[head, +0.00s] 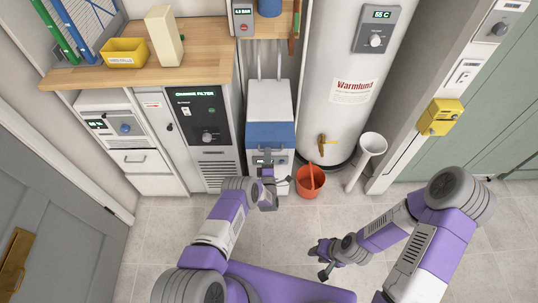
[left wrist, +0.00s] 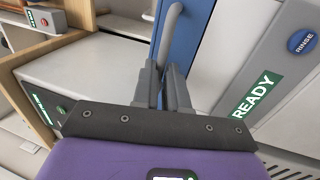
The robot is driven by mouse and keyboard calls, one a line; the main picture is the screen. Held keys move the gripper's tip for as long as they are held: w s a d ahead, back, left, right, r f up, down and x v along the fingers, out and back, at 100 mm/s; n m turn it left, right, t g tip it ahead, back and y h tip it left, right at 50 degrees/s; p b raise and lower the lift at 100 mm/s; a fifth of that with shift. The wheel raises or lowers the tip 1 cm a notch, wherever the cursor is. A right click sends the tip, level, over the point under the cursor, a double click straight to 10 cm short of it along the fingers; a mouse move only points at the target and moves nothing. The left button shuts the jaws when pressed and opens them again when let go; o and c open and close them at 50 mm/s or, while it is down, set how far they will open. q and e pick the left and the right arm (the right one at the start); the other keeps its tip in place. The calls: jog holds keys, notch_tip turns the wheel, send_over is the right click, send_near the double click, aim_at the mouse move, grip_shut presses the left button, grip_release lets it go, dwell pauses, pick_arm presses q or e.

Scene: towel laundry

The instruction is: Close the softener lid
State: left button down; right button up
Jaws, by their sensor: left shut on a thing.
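The softener (head: 269,98) is a white box with a blue lid (head: 270,135) across its front part, standing between the counter and the tall white boiler. How far the lid is open is hard to tell. My left gripper (head: 267,175) is at the softener's front. In the left wrist view its fingers (left wrist: 163,82) are shut on a grey bar handle (left wrist: 169,35), which runs beside the blue lid (left wrist: 187,32). My right gripper (head: 318,262) is open and empty above the floor.
A red bucket (head: 310,183) stands close right of the softener, before the boiler (head: 345,100). A wooden counter (head: 205,50) over cabinets is at the left. The tiled floor (head: 160,240) in front is clear.

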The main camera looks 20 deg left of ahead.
pick_arm(q)
jog(key=shift+s+a+f+g, duration=0.1)
jog(key=shift+s+f+g, duration=0.1)
jog(key=shift+f, duration=0.4)
jog(key=shift+s+a+f+g, duration=0.1)
jog(key=shift+s+f+g, duration=0.1)
jog(key=shift+f, duration=0.4)
jog(key=c, duration=1.5)
grip_release()
jog(key=o, duration=0.3)
jog(key=shift+w+f, duration=0.25)
jog(key=r+p+v, duration=0.1)
jog(key=p+v, duration=0.1)
jog(key=v, duration=0.5)
jog(key=shift+p, duration=0.35)
jog(key=shift+d, duration=0.1)
